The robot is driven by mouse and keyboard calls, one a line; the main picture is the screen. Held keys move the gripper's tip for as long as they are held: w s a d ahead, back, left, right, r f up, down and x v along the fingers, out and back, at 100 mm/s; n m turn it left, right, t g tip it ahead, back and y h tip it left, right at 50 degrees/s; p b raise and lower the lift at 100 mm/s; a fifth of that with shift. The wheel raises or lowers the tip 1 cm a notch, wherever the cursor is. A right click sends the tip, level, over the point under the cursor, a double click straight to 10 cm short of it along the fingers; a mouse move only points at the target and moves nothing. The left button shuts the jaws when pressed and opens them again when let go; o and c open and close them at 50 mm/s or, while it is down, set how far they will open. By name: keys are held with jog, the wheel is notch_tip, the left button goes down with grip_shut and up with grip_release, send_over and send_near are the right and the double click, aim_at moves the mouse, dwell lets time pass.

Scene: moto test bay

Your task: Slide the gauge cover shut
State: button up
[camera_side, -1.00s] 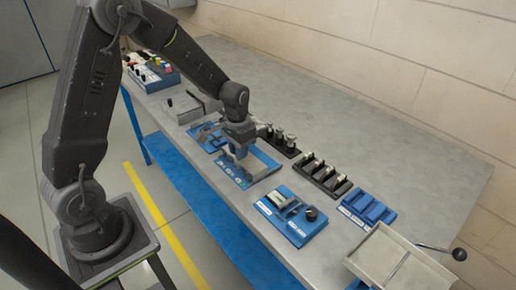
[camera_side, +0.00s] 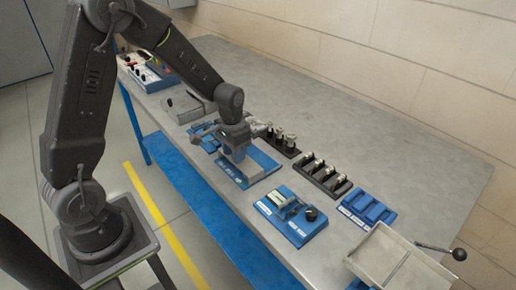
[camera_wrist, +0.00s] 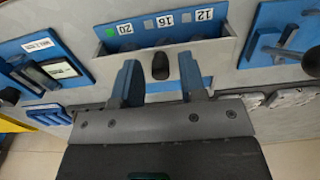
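The gauge unit is a blue panel (camera_wrist: 165,22) with number labels 20, 16 and 12 and a green square beside the 20. A grey tray-like cover (camera_wrist: 216,50) lies along the panel, with the labelled strip uncovered. A dark upright knob (camera_wrist: 160,66) stands on the cover side facing me. My gripper (camera_wrist: 159,68) has its two blue fingers apart, one on each side of the knob, with visible gaps in the wrist view. In the side view my gripper (camera_side: 237,157) is low over the blue gauge unit (camera_side: 229,171), partly hiding it; contact there is unclear.
A blue switch panel with a black knob (camera_side: 310,214) sits to the right. Black racks (camera_side: 325,177), a blue tray (camera_side: 366,207) and a beige box (camera_side: 385,262) stand farther right. Another blue fixture (camera_wrist: 288,38) is close beside the gauge. The back of the bench is clear.

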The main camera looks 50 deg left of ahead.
jog(key=shift+r, duration=3.5)
jog(key=shift+r, duration=0.1)
jog(key=s+d+r+t, duration=0.2)
jog(key=s+d+r, duration=0.2)
jog(key=s+r, duration=0.2)
jog(key=s+d+r+t, duration=0.3)
jog(key=s+d+r, duration=0.2)
jog(key=s, duration=0.6)
jog(key=shift+s+r+t, duration=0.15)
jog(key=shift+r+t, duration=0.15)
jog(key=shift+r, duration=0.8)
